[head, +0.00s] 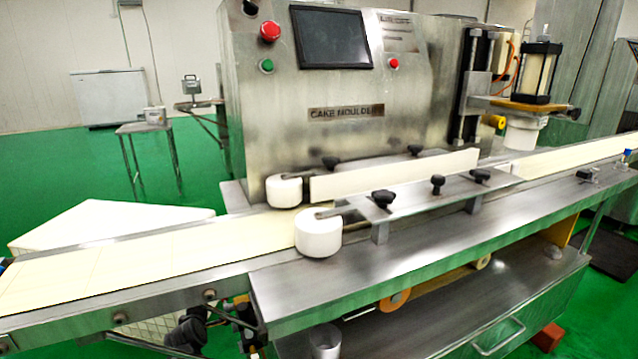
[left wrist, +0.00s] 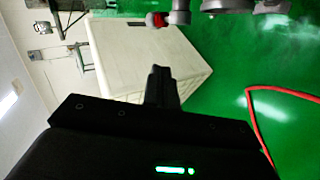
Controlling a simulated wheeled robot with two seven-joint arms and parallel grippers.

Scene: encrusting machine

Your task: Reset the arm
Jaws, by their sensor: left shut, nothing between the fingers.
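My left gripper (left wrist: 161,72) shows in the left wrist view as dark fingers pressed together, with nothing between them. It points toward a white box-like thing (left wrist: 130,55) over the green floor and appears apart from it. I cannot make out the left gripper for certain in the head view. My right gripper is in neither view. The cake moulder machine (head: 335,115) stands at the centre of the head view, with a dark screen, a red button (head: 270,31) and a green button (head: 266,66).
A pale conveyor belt (head: 140,262) runs through the machine, between white rollers (head: 318,233) and a guide plate (head: 395,175). A white slab-like surface (head: 110,225) lies behind the belt at left. A red hose (left wrist: 252,125) lies on the floor. Green floor is open at left.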

